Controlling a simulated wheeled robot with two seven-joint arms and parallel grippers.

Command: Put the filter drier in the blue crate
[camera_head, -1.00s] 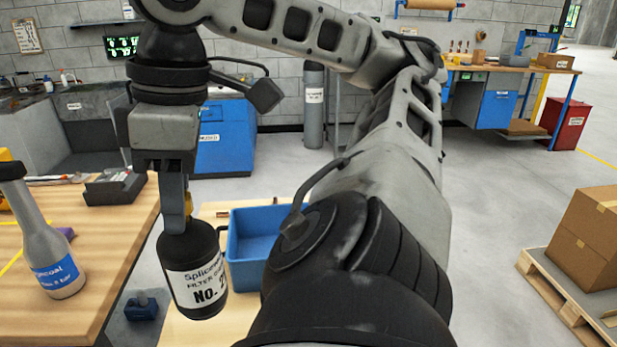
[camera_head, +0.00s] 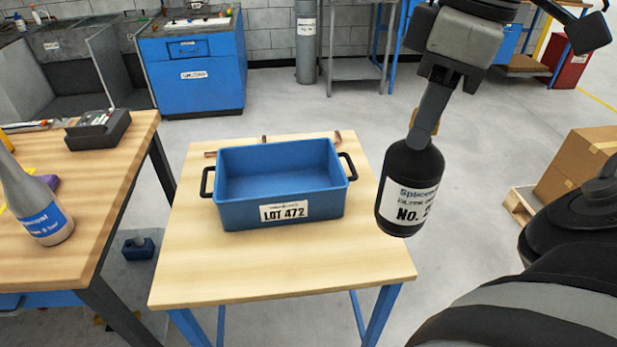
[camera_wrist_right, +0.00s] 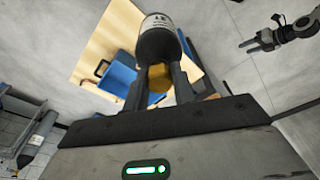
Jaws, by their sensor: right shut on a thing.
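The filter drier (camera_head: 412,185) is a black cylinder with a white label, hanging upright in the head view. My right gripper (camera_head: 425,125) is shut on its top, and the wrist view shows the fingers on a yellowish part below the black body (camera_wrist_right: 160,42). The drier appears to the right of the blue crate (camera_head: 282,213), apart from it. The crate is open, looks empty inside, has black side handles and a "LOT 472" label. My left gripper (camera_wrist_right: 262,42) seems to show small at the wrist view's upper right; its jaws are unclear.
The crate stands on a small wooden table (camera_head: 290,270) with free room in front. Copper-coloured pieces (camera_head: 338,137) lie behind the crate. A workbench (camera_head: 95,210) at the left holds a grey bottle (camera_head: 42,205) and a dark device (camera_head: 98,132). Cardboard boxes (camera_head: 575,165) stand at the right.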

